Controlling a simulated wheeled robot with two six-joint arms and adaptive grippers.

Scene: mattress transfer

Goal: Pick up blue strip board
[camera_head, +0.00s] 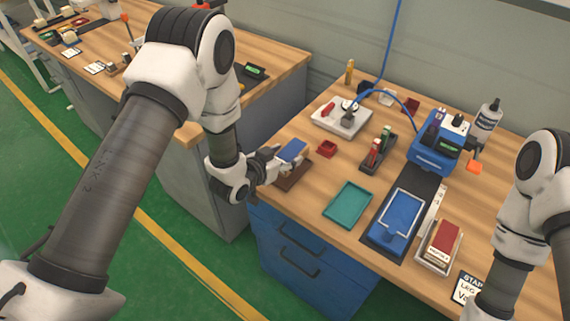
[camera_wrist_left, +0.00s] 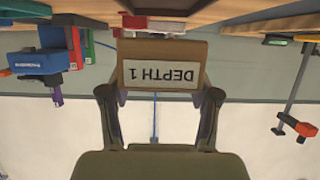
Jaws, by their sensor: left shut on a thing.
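A small blue-topped block (camera_head: 292,150) is at the left front corner of the right workbench. My left gripper (camera_head: 276,160) is shut on it. In the left wrist view the held piece (camera_wrist_left: 135,50) shows a brown side with a white label reading "DEPTH 1", upside down, between the two fingers (camera_wrist_left: 160,100). A brown tray (camera_head: 297,182) lies just below the block; whether they touch is unclear. My right arm shows at the right edge, but its gripper is outside the views.
A small red box (camera_head: 327,149), a teal tray (camera_head: 348,205), a blue board (camera_head: 400,214) on a dark mat and a red-topped block in a white tray (camera_head: 437,264) lie to the right. A blue machine (camera_head: 433,158) stands behind them.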

